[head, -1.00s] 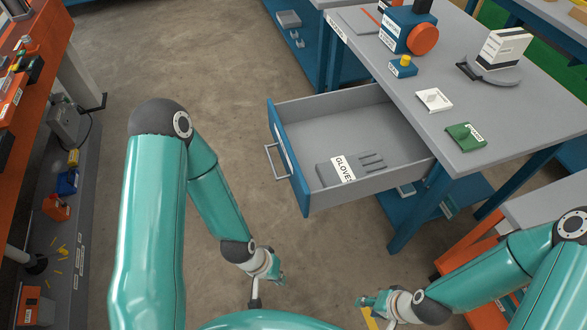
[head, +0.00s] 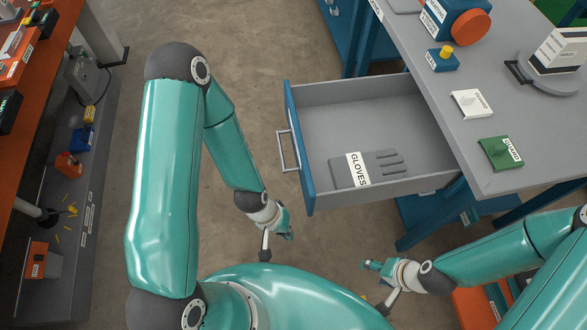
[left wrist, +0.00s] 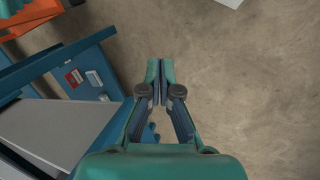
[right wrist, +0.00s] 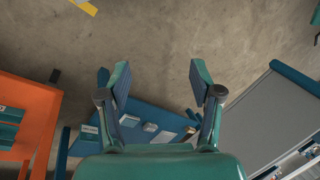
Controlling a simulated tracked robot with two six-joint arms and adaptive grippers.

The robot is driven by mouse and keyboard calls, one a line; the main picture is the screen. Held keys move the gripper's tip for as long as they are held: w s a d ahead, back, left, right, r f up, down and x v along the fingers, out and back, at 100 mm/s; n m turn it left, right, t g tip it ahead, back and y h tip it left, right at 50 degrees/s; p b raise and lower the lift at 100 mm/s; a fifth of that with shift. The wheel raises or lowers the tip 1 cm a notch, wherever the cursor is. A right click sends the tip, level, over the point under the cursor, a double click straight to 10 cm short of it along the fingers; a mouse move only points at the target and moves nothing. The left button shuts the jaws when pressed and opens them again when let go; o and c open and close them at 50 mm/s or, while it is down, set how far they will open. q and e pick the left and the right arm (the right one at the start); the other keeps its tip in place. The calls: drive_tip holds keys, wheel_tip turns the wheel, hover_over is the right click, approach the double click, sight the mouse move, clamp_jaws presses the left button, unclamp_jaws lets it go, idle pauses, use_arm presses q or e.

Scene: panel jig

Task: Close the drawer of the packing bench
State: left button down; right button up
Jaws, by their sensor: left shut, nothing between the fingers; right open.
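In the head view the drawer (head: 310,187) of the packing bench (head: 510,184) stands pulled out to the left. Its blue front carries a grey bar handle (head: 283,152). Grey gloves with a white label (head: 358,169) lie inside. My left gripper (head: 289,235) is below and left of the drawer's near front corner, apart from it; the left wrist view shows its fingers (left wrist: 160,72) shut with nothing between them. My right gripper (head: 366,266) is below the drawer in the picture, clear of it; its fingers (right wrist: 158,75) are open and empty in the right wrist view.
On the bench top are a blue machine with an orange wheel (head: 467,24), a small blue box with a yellow button (head: 443,58), a white tile (head: 471,103) and a green block (head: 501,152). An orange bench (head: 38,75) stands at left. The floor (head: 180,30) left of the drawer is free.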

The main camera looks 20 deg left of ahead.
drive_tip(key=o, duration=0.5)
wheel_tip(320, 180, down, 2)
drive_tip(key=shift+f+b, duration=0.1)
drive_tip(key=shift+b, duration=0.8)
use_arm(q)
drive_tip(key=w+a+r+n+t+h+b, duration=0.2)
drive_tip(key=w+a+r+n, duration=0.2)
drive_tip(key=a+r+n, duration=0.5)
drive_tip(key=w+a+r+n+t+h+b, duration=0.15)
drive_tip(key=w+a+r+n, duration=0.35)
drive_tip(key=n, duration=0.8)
drive_tip(key=b, duration=0.4)
approach(302, 174)
drive_tip(key=shift+t, duration=0.45)
drive_tip(key=x, duration=0.5)
drive_tip(key=shift+s+f, duration=0.25)
drive_tip(key=shift+f, duration=0.45)
drive_tip(key=shift+w+d, duration=0.25)
drive_tip(key=shift+d, duration=0.05)
use_arm(e)
wheel_tip(302, 174, down, 7)
drive_tip(key=shift+f, duration=0.1)
